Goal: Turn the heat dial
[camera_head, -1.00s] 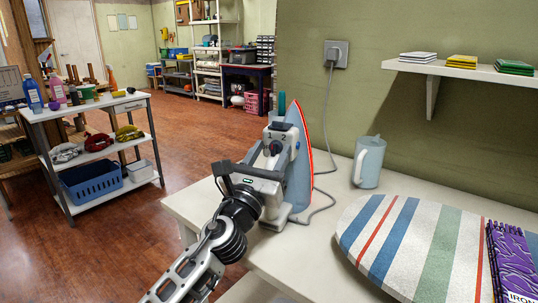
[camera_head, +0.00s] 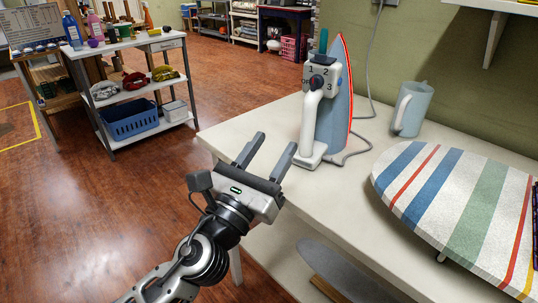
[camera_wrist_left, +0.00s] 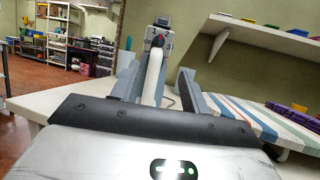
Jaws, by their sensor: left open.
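An iron (camera_head: 335,105) stands upright on its heel on the white table, its red-edged soleplate facing right. The dark heat dial (camera_head: 317,82) sits on its light grey control face, with the numbers 1, 2 and 3 around it. The iron also shows in the left wrist view (camera_wrist_left: 153,78), with the dial (camera_wrist_left: 157,41) at its top, seen between my fingers. My left gripper (camera_head: 270,149) is open and empty, in front of and lower than the dial, apart from the iron. My right gripper is not in view.
A striped ironing board (camera_head: 460,205) covers the table's right side. The iron's cord runs up the wall behind. A cart (camera_head: 150,122) with bottles and a blue basket stands at the left.

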